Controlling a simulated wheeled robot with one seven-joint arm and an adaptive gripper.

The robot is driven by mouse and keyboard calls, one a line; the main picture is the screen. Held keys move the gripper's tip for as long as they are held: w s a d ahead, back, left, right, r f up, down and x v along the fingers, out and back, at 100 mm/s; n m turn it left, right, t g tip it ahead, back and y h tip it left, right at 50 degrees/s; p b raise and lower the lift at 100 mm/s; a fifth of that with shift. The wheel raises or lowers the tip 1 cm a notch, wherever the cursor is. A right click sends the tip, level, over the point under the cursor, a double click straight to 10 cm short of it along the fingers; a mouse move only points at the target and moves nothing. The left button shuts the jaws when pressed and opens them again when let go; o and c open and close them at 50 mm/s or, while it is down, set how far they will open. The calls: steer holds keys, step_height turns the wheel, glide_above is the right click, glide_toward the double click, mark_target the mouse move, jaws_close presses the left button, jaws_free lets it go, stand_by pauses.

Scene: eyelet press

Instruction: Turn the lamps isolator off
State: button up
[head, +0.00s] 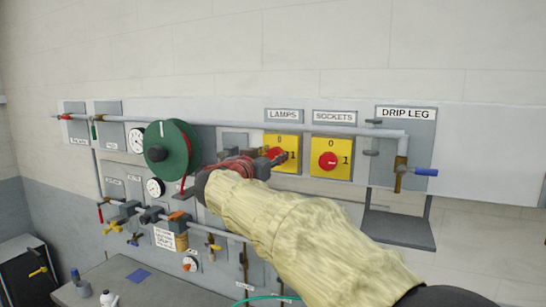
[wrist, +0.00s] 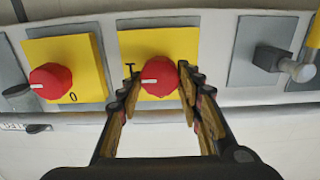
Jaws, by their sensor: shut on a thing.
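The lamps isolator is a yellow plate (head: 284,141) under the LAMPS label (head: 284,115), with 0 at the top and 1 at the right. In the wrist view, turned over, its red knob (wrist: 158,78) sits between the two fingers of my gripper (wrist: 158,84). The fingers are closed on the knob's sides. The knob's white mark points left in the wrist view, toward the 1. In the head view my gripper (head: 272,158) reaches the plate from the lower left and hides most of the knob.
The sockets isolator (head: 331,157), a similar yellow plate with a red knob, is just right of the lamps one. Further right are the DRIP LEG panel (head: 406,135) and a blue-handled valve (head: 425,172). A green reel (head: 172,150) and pipes are left.

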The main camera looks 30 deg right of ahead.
steer(key=shift+n+b, duration=0.3)
steer(key=shift+b, duration=0.2)
steer(key=n+b, duration=0.3)
steer(key=b, duration=0.1)
steer(key=shift+f, duration=0.2)
steer(key=n+b, duration=0.2)
steer(key=n, duration=0.3)
steer(key=shift+w+a+r+b, duration=0.1)
steer(key=shift+b, duration=0.25)
steer(key=n, duration=0.5)
steer(key=shift+b, duration=0.3)
steer(key=shift+n+p, duration=0.3)
steer(key=shift+n, duration=1.8)
steer(key=shift+w, duration=0.1)
steer(key=o, duration=1.1)
steer(key=shift+o, duration=0.2)
steer(key=shift+a, duration=0.15)
